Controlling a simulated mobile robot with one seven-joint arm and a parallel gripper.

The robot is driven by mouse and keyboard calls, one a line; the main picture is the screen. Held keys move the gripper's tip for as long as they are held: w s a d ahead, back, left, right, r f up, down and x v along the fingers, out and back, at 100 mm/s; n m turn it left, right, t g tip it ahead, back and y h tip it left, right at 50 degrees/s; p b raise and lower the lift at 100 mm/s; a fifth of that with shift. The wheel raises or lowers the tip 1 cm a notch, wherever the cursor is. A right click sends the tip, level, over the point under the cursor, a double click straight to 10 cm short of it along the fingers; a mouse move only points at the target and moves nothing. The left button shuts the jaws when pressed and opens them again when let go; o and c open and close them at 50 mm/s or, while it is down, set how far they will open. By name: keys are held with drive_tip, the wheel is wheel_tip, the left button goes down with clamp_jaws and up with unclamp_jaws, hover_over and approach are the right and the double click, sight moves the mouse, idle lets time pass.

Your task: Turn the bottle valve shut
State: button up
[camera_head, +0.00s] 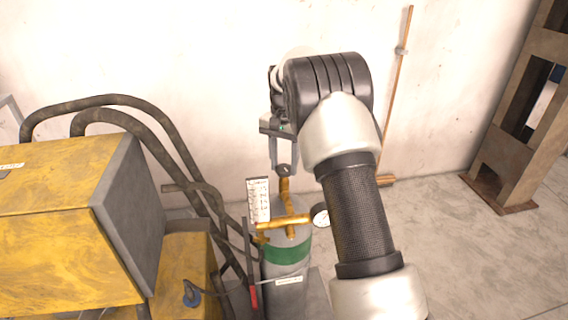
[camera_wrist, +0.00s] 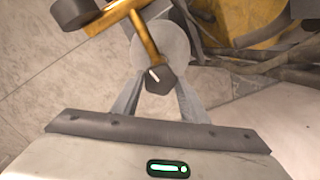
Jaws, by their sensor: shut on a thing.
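The gas bottle (camera_head: 282,282) is a grey cylinder with a green band, standing upright at lower centre in the head view. Brass fittings (camera_head: 285,222) sit on its top, with a dark valve knob (camera_head: 284,170) at the upper end of the brass stem. The dark, faceted knob with a white mark also shows in the wrist view (camera_wrist: 160,80). My gripper (camera_head: 283,163) comes down over the knob and is shut on it. In the wrist view its fingers (camera_wrist: 160,92) lie on either side of the knob. My arm hides part of the area right of the bottle.
A round gauge (camera_head: 320,215) and a white scaled meter (camera_head: 258,200) flank the brass fittings. A yellow machine (camera_head: 60,235) with thick dark hoses (camera_head: 150,135) stands at left. A wall is behind. Open floor (camera_head: 480,265) lies at right, before a brown frame (camera_head: 515,130).

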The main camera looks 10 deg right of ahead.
sight(284, 167)
drive_tip(key=shift+m, duration=1.1)
drive_tip(key=o, duration=1)
drive_tip(key=shift+r, duration=8.75)
